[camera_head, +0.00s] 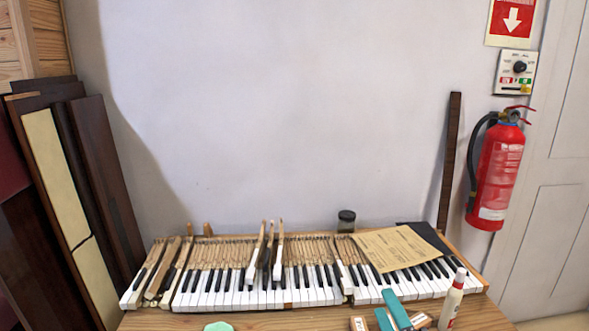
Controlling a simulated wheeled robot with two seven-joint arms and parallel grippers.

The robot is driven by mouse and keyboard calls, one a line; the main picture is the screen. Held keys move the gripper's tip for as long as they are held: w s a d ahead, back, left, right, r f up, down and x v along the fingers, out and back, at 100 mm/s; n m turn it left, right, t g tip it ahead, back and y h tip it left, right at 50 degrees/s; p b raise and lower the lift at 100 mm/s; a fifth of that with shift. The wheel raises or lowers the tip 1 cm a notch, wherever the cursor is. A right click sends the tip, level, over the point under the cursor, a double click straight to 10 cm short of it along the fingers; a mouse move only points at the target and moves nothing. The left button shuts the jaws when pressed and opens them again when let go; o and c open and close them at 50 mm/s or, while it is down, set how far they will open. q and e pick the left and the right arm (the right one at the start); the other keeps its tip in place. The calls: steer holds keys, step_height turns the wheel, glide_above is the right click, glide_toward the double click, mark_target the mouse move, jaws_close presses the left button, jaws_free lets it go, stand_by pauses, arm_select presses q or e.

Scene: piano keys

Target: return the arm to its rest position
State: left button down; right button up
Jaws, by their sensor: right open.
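Neither of my arms shows in the head view, and I see no gripper near the keyboard or the table. The piano keyboard (240,297) lies on a wooden table (170,322), its white and black keys facing me. Several loose keys (257,251) stick up tilted above the row in the middle, and more lie slanted at the left end (155,270).
A paper sheet (395,247) covers keys at the right. A dark jar (346,221) stands behind. Dark boards (105,180) lean left; a red extinguisher (497,172) hangs right.

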steer(key=s+d+f+m+g+h, duration=0.4)
steer(key=d+f+m+h, duration=0.15)
steer(key=f+m, duration=0.4)
steer(key=s+a+f+m+g, duration=0.1)
steer(key=s+f+m+g, duration=0.5)
steer(key=s, duration=0.4)
steer(key=s+f+m+g, duration=0.4)
steer(key=s+f+g, duration=0.3)
steer(key=s, duration=0.4)
step_height(320, 180, down, 27)
steer(key=s+g, duration=0.1)
steer(key=s, duration=0.1)
steer(key=s+d+f+g, duration=0.1)
steer(key=s+d+f, duration=0.1)
steer(key=s+f, duration=1.3)
steer(key=shift+s+d+f+y, duration=0.2)
steer(key=shift+s+y, duration=0.15)
steer(key=shift+s, duration=0.1)
